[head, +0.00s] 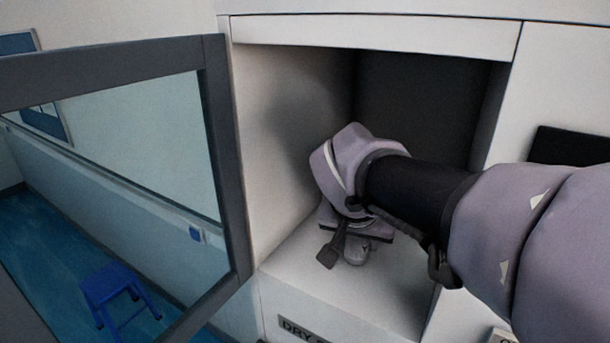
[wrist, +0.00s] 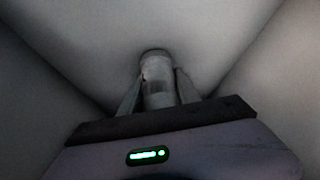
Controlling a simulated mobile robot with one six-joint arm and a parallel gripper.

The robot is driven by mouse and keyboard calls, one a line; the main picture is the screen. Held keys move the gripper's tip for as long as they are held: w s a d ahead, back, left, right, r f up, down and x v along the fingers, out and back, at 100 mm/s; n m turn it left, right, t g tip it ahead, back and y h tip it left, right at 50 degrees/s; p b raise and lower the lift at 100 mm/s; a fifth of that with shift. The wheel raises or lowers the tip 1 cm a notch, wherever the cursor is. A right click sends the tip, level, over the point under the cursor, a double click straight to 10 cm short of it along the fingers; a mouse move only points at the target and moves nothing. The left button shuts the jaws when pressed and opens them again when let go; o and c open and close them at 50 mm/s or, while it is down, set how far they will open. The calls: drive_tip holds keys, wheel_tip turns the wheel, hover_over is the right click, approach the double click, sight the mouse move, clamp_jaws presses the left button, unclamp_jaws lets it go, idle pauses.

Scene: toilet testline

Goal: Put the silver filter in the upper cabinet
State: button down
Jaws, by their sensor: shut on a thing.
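The silver filter (wrist: 157,85) is a small pale cylinder with a rounded end, held between the two fingers of my gripper (wrist: 158,95) in the wrist view. In the head view my gripper (head: 340,250) is inside the open upper cabinet (head: 290,120), low over its floor. The filter's rounded end (head: 356,252) shows just below my gripper, close to the cabinet floor. I cannot tell whether it touches the floor.
The cabinet's glass door (head: 215,150) with a dark frame stands open at the left. The cabinet's side walls and top edge surround my arm. Bare cabinet floor (head: 320,280) shows in front of my gripper. A blue stool (head: 112,285) stands far off on the blue floor.

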drive_tip(key=shift+s+f, duration=0.1)
drive_tip(key=shift+f, duration=0.1)
drive_tip(key=c, duration=1)
unclamp_jaws()
drive_tip(key=shift+r, duration=0.1)
drive_tip(key=shift+c, duration=0.2)
drive_tip(key=shift+o, duration=0.9)
